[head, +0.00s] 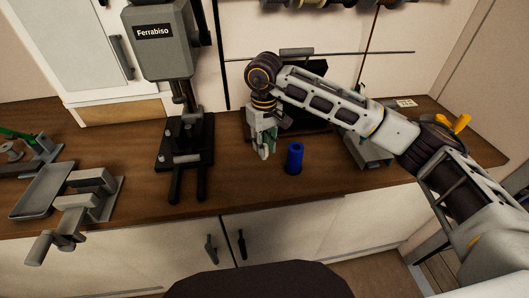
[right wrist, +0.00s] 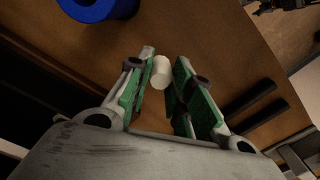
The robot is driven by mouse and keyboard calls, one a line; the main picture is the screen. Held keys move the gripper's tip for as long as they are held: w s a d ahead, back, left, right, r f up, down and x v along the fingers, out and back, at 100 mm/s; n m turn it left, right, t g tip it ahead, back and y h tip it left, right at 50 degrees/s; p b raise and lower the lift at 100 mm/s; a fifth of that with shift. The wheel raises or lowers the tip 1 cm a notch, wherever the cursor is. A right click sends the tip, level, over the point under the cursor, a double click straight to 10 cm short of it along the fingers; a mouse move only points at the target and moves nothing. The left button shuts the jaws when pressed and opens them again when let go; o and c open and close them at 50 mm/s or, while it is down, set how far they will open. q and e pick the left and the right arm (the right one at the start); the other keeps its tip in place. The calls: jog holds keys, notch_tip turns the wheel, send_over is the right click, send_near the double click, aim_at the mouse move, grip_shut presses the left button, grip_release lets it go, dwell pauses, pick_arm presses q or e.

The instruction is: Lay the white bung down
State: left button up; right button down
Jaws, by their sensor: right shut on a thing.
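My right gripper (head: 265,154) points down over the wooden workbench, left of the blue hollow cylinder. In the right wrist view, its green-padded fingers (right wrist: 162,80) are shut on the white bung (right wrist: 161,72), a small pale cylinder at the fingertips. I cannot tell whether the bung touches the bench top. My left gripper is not in view.
The blue hollow cylinder (head: 294,158) stands upright close to my right gripper, and also shows in the right wrist view (right wrist: 97,8). A drill press (head: 183,140) stands left. A vise (head: 90,200) and grey tray (head: 42,190) are further left. Bench front (head: 250,190) is clear.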

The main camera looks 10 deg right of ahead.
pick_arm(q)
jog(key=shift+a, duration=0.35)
pick_arm(e)
notch_tip(320, 180, down, 2)
jog(key=shift+f, duration=0.1)
jog(key=shift+f+p, duration=0.3)
jog(key=shift+f, duration=0.5)
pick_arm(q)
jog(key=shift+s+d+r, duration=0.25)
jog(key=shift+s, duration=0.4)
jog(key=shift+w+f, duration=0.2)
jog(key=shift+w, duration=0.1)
pick_arm(e)
jog(key=shift+f, duration=0.1)
jog(key=c, duration=1.3)
grip_release()
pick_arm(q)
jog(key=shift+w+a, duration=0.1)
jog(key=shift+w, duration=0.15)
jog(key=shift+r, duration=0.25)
